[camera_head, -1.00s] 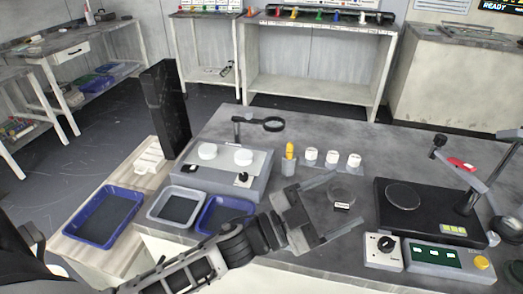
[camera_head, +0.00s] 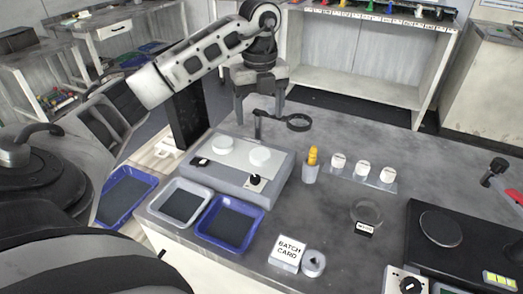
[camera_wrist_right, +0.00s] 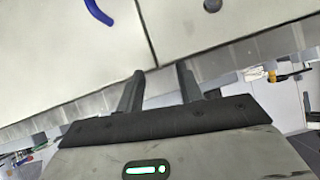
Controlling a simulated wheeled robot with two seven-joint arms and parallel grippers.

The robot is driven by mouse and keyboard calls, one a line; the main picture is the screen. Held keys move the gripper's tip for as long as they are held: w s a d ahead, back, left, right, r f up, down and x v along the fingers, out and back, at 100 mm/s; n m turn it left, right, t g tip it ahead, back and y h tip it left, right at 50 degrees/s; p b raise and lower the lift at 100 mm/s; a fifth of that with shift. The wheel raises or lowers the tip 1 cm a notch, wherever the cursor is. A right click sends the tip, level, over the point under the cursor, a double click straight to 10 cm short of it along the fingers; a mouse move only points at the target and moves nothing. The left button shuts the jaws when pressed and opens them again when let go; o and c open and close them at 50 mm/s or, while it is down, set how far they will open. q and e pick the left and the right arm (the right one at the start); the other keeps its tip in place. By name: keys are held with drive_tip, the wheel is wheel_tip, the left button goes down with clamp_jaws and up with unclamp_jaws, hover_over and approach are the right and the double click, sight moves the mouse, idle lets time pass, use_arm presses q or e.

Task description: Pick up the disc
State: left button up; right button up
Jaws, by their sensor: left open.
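Which disc the task means is not clear. A dark round disc (camera_head: 440,228) lies on the black stand (camera_head: 425,262) at the right in the head view. A clear round dish (camera_head: 367,212) with a small label sits on the grey bench to its left. Two white round pieces (camera_head: 260,155) sit on the grey polishing unit (camera_head: 236,172). My left gripper (camera_head: 258,112) is raised behind the polishing unit, fingers pointing down, open and empty. My right gripper (camera_wrist_right: 158,82) shows only in its wrist view, fingers apart with nothing between them.
A magnifier (camera_head: 298,122) stands behind the unit. Three white pots (camera_head: 362,169) and a holder (camera_head: 310,172) with a yellow item stand mid-bench. Grey (camera_head: 181,203) and blue (camera_head: 230,222) trays, a batch card (camera_head: 288,252) and a small ring (camera_head: 313,263) are near the front edge.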

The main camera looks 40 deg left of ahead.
sight(260, 154)
use_arm(q)
wheel_tip(260, 154, down, 12)
drive_tip(key=shift+w, duration=0.1)
drive_tip(key=c, duration=1.1)
